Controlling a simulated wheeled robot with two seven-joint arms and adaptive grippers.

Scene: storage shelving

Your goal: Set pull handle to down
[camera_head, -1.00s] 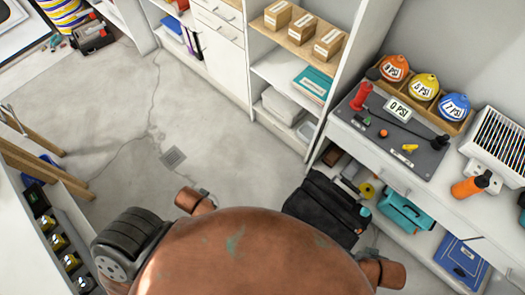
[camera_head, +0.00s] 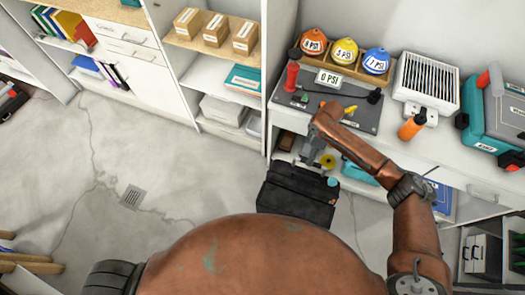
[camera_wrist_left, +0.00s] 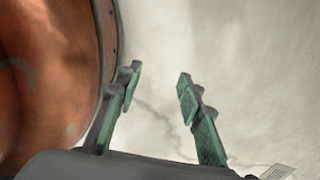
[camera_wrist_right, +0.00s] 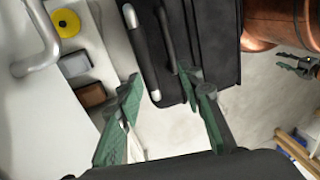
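A grey panel (camera_head: 360,116) lies on the white counter. An upright red handle (camera_head: 292,77) stands at its left end. A long black lever with a black knob (camera_head: 374,96) lies across the panel, and a "0 PSI" sign (camera_head: 328,78) stands behind it. My right gripper (camera_head: 318,152) is in front of the counter, below the panel and apart from the handle. Its fingers are open and empty in the right wrist view (camera_wrist_right: 168,95). My left gripper (camera_wrist_left: 160,80) is open and empty above the floor beside my body. My right forearm hides part of the panel.
Orange, yellow and blue PSI-labelled domes (camera_head: 345,50) stand behind the panel. A white vented unit (camera_head: 428,82), an orange bottle (camera_head: 412,127) and a teal case (camera_head: 492,122) are to the right. The floor at left is clear.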

